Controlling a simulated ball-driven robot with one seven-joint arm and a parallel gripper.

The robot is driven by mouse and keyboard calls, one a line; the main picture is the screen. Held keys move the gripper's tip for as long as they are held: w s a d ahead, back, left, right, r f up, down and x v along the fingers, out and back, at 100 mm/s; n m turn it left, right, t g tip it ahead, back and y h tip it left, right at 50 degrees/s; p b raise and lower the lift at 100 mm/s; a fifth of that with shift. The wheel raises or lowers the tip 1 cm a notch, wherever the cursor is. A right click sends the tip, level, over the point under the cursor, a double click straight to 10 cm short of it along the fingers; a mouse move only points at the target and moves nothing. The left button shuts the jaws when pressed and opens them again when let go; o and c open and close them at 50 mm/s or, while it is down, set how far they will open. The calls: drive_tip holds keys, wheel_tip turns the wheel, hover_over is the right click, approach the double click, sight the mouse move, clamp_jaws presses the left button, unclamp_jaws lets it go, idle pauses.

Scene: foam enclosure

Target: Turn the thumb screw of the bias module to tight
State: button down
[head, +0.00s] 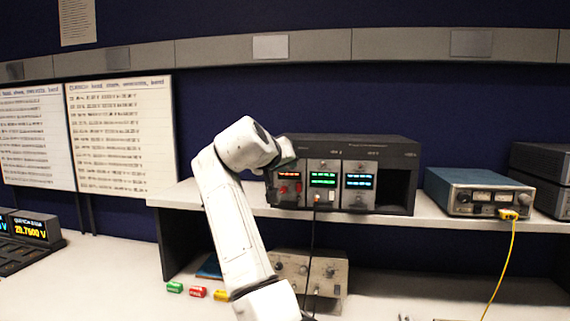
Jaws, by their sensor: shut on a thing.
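A dark rack (410,160) on the shelf holds three modules with lit displays side by side. My arm reaches up from below, and my gripper (285,164) is at the top of the left module (289,189), which has a red display and red knobs. My gripper is shut on that module's thumb screw, which the hand hides. The module labels are too small to read. The middle module (323,180) and the right module (360,182) each show a small round screw near the top.
A black cable hangs from the middle module past the shelf edge (380,221). A blue-grey instrument (465,192) with a yellow cable stands to the right. Below are a grey unit (330,272) and small green, red and yellow blocks (197,292).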

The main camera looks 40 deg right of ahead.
drive_tip(key=shift+f, duration=0.2)
drive_tip(key=c, duration=1)
unclamp_jaws()
drive_tip(key=shift+r, duration=0.15)
drive_tip(key=shift+c, duration=0.2)
drive_tip(key=b+v, duration=0.2)
drive_tip(key=v, duration=0.8)
drive_tip(key=shift+a, duration=0.35)
drive_tip(key=shift+s+r, duration=0.1)
drive_tip(key=shift+s, duration=0.05)
